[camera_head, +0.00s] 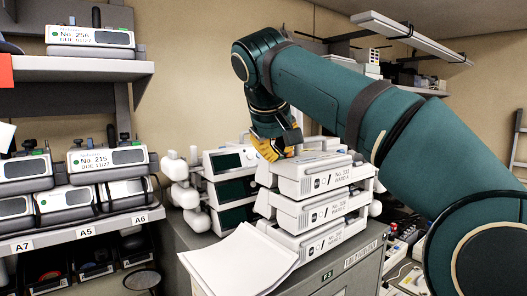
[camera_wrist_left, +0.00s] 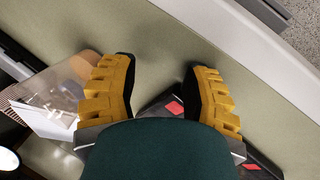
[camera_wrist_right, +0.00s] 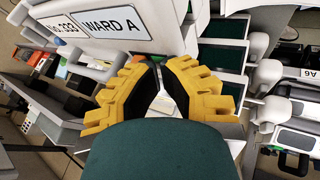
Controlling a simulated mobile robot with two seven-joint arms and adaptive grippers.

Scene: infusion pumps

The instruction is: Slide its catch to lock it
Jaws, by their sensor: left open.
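A stack of three white infusion pumps stands on a grey cabinet in the head view; the top pump (camera_head: 318,178) has a "WARD A" label. The label of a white pump (camera_wrist_right: 120,25) also fills the upper left of the right wrist view. My right gripper (camera_head: 275,147) reaches down at the top left corner of this stack. Its yellow fingers (camera_wrist_right: 160,68) lean together with a narrow gap at the tips; I cannot tell whether anything is between them. The catch is not clearly seen. My left gripper (camera_wrist_left: 160,72) is open and empty, outside the head view.
A second stack of pumps with dark screens (camera_head: 236,189) stands just left. A stack of paper (camera_head: 238,258) lies on the cabinet's front (camera_head: 345,277). Shelves at left hold more pumps (camera_head: 107,160). A clear holder (camera_wrist_left: 62,95) is near my left gripper.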

